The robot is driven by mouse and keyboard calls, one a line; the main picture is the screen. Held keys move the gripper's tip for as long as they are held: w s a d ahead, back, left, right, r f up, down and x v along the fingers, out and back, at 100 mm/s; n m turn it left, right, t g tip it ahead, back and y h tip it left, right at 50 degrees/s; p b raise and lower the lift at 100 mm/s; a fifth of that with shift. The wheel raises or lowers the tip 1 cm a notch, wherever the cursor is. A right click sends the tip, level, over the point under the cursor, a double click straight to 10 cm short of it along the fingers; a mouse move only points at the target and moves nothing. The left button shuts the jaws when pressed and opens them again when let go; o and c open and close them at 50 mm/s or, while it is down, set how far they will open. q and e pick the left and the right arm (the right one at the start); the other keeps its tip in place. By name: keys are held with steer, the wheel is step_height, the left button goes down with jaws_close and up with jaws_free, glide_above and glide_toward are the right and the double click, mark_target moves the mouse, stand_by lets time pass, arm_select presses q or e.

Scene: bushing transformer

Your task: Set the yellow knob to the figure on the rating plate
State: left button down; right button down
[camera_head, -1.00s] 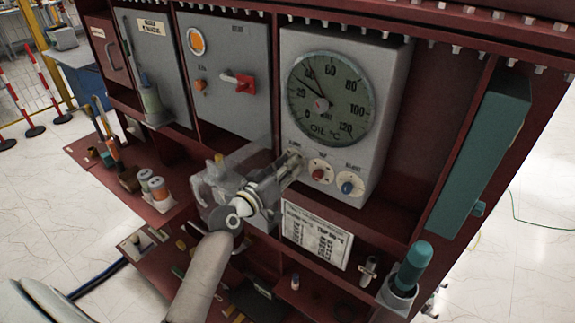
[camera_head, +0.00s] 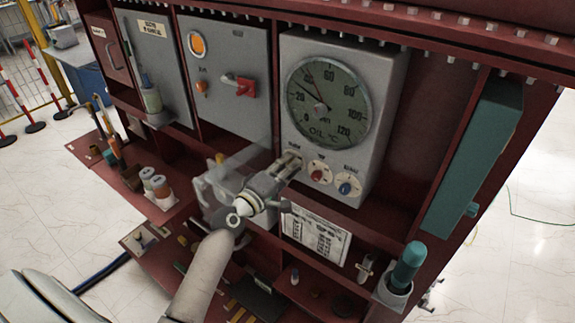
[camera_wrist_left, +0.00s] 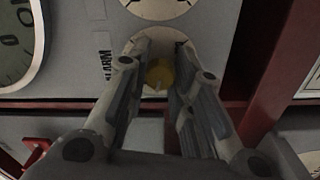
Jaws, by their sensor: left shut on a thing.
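The yellow knob (camera_wrist_left: 160,74) sits on a pale round dial in the left wrist view, between my left gripper's two fingers. My left gripper (camera_wrist_left: 160,82) is shut on it. In the head view my left gripper (camera_head: 291,162) reaches the lower left of the grey oil gauge box (camera_head: 376,110) and hides the knob. A red knob (camera_head: 318,174) and a blue knob (camera_head: 346,188) sit to its right. The rating plate (camera_head: 316,236) is a white printed card below; its figures are too small to read. My right gripper is not in view.
The round oil temperature gauge (camera_head: 328,102) is above the knobs. A grey panel with a red switch (camera_head: 245,87) is to the left. A teal-handled tool (camera_head: 408,263) stands in a holder at lower right. Shelves below hold several small items.

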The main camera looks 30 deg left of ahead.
arm_select(q)
steer(key=shift+n, duration=1.2)
steer(key=shift+p, duration=0.3)
steer(key=c, duration=1.3)
jaws_free()
steer(key=shift+o, duration=0.2)
steer(key=shift+s, duration=0.1)
steer(key=s+a, duration=0.1)
steer(key=s, duration=1)
steer(key=shift+s+a, duration=0.35)
steer(key=shift+s, duration=0.05)
